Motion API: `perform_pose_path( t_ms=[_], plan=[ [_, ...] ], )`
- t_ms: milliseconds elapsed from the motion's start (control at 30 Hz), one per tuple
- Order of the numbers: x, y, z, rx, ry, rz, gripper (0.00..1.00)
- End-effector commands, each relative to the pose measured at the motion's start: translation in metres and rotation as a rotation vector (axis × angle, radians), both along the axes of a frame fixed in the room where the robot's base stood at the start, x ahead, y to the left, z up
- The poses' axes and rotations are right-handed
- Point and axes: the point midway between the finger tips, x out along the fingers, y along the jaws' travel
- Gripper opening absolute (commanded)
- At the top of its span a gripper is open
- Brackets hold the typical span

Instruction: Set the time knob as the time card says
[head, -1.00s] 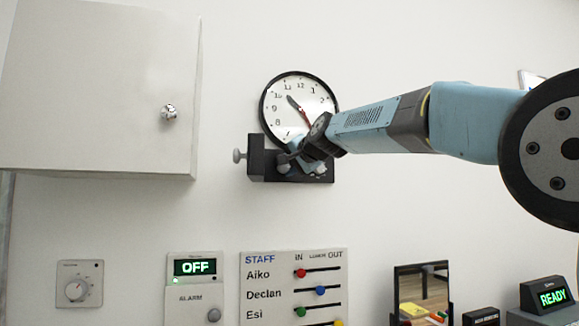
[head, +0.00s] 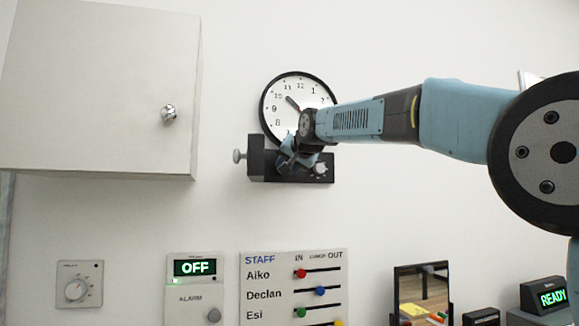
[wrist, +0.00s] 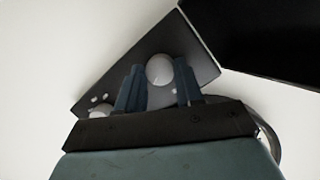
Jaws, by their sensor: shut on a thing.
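A black box (head: 257,165) with knobs is on the wall under the clock. My gripper (head: 287,160) is in front of its middle in the head view. In the wrist view my gripper (wrist: 160,86) has its blue fingers on either side of a round grey knob (wrist: 160,68) and is shut on it. My gripper hides this knob in the head view. A light knob (head: 320,170) shows to the right of the gripper, and a grey side knob (head: 239,155) sticks out at the box's left. I cannot make out a time card or knob labels.
The round clock (head: 283,98) above is partly behind my arm. A white cabinet (head: 95,85) juts out at left. Below are a dial (head: 78,288), an alarm panel reading OFF (head: 195,268), a staff board (head: 270,290) and a READY display (head: 548,297).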

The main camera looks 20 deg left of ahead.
Motion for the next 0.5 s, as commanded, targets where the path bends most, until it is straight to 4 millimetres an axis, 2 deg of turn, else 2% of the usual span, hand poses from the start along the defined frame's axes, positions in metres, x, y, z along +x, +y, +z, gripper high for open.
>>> perform_pose_path(
  t_ms=[33,500],
  plan=[
    [0.0025,0.0002,-0.0061,-0.047,-0.014,-0.003,0.06],
    [0.0014,0.0024,-0.0071,-0.429,-0.247,-0.002,0.06]
  ],
)
